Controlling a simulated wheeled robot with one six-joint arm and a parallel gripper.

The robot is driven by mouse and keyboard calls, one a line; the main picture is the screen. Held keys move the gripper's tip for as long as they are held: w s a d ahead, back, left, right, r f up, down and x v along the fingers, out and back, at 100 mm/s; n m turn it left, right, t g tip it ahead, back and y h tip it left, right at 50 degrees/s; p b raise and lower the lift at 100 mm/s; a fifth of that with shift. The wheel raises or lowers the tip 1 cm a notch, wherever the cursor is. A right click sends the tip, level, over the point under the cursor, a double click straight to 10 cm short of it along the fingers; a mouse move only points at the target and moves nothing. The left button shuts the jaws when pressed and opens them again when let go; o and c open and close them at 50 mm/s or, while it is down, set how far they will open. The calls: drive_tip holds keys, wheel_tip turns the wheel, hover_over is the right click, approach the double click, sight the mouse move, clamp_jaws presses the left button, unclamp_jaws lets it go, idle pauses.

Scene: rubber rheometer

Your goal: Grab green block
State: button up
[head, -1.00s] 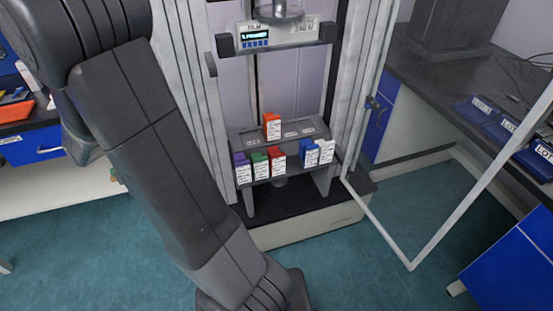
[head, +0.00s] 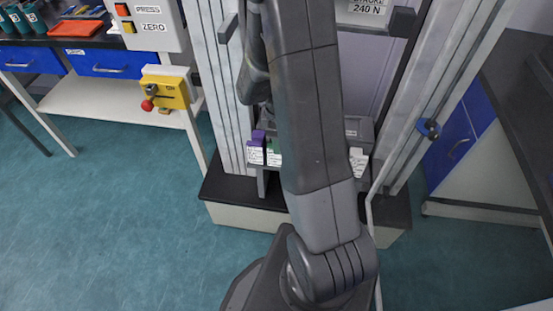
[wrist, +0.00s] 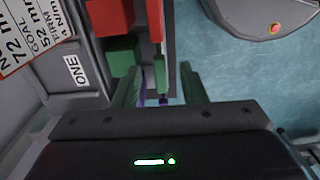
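The green block (head: 273,158) stands on the front of the rack beside the purple block (head: 258,138), partly hidden behind my arm in the head view. In the wrist view a green block face (wrist: 121,55) shows below a red one, with a narrow green strip further right. My gripper (wrist: 161,72) is open, its two fingers spread apart on either side of that narrow strip. I cannot tell whether either finger touches the block. The gripper itself is hidden behind my arm in the head view.
A red block (wrist: 110,15) is close to the green one. Floor at left is clear.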

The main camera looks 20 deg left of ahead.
drive_tip(key=f, duration=0.4)
drive_tip(key=shift+a+f, duration=0.2)
drive_tip(key=shift+a, duration=0.05)
clamp_jaws()
